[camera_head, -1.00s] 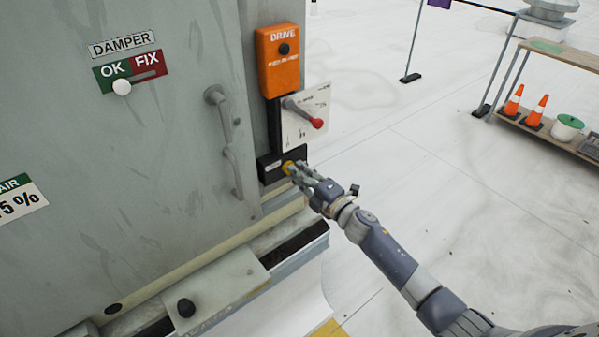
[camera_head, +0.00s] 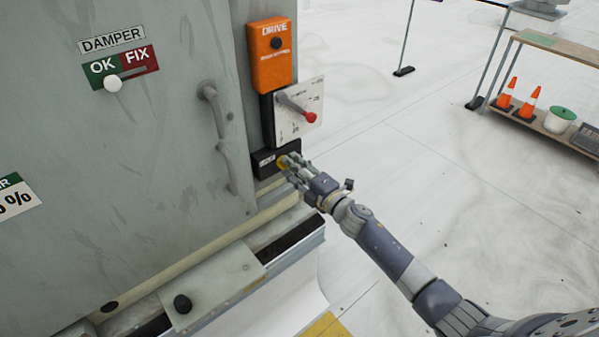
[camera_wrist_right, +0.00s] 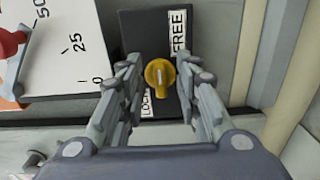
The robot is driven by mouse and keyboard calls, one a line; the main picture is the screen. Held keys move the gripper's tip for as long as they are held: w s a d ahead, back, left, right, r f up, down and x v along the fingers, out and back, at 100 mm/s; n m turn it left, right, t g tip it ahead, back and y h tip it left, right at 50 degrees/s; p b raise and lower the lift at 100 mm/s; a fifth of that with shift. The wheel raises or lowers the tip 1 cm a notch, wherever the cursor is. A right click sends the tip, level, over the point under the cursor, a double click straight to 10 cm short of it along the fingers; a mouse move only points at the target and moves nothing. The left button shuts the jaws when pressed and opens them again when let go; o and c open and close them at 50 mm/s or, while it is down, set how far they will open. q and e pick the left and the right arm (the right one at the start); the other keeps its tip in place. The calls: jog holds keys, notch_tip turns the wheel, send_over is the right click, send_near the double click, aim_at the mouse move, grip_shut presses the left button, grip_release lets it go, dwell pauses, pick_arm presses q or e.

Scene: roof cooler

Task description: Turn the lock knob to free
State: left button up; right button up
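The lock knob (camera_wrist_right: 159,74) is yellow and sits on a black plate (camera_wrist_right: 150,25) in the right wrist view. The plate carries a FREE label (camera_wrist_right: 180,32) and a LOCK label (camera_wrist_right: 147,100), partly hidden by a finger. The knob's ridge runs roughly along the plate's length. My right gripper (camera_wrist_right: 161,82) is open, with one finger on each side of the knob; I cannot tell whether they touch it. In the head view the right gripper (camera_head: 292,164) is at the black plate (camera_head: 264,161), hiding part of the knob (camera_head: 282,162). My left gripper is not in view.
Above the plate are a lever with a red knob (camera_head: 310,117) on a white scale and an orange DRIVE box (camera_head: 272,55). A door handle (camera_head: 222,130) stands out from the grey cabinet to the left. Open floor lies to the right, with a shelf (camera_head: 545,125) beyond.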

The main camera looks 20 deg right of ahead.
jog(key=v, duration=1.2)
jog(key=s+d+f+m+g+h+b, duration=0.15)
jog(key=s+f+m, duration=0.3)
jog(key=f, duration=0.75)
jog(key=s+d+f+m+g+h, duration=0.25)
jog(key=s+f, duration=0.25)
jog(key=f, duration=0.6)
jog(key=s+d+f+m+g+h, duration=0.1)
jog(key=s+f+m+g+h, duration=0.3)
jog(key=f, duration=0.8)
jog(key=s+a+f+m+g, duration=0.2)
jog(key=s+f, duration=0.4)
jog(key=s, duration=0.6)
jog(key=s+a+f+m+g+y+b, duration=0.1)
jog(key=s+a+f+m+g, duration=0.1)
jog(key=s+f, duration=0.5)
jog(key=s+a+f+m+g, duration=0.2)
jog(key=s+f+m+g, duration=0.2)
jog(key=s, duration=1.2)
notch_tip(320, 180, down, 3)
jog(key=shift+s+a+r+y, duration=0.1)
jog(key=shift+s+a+y, duration=0.1)
jog(key=shift+s+y, duration=0.2)
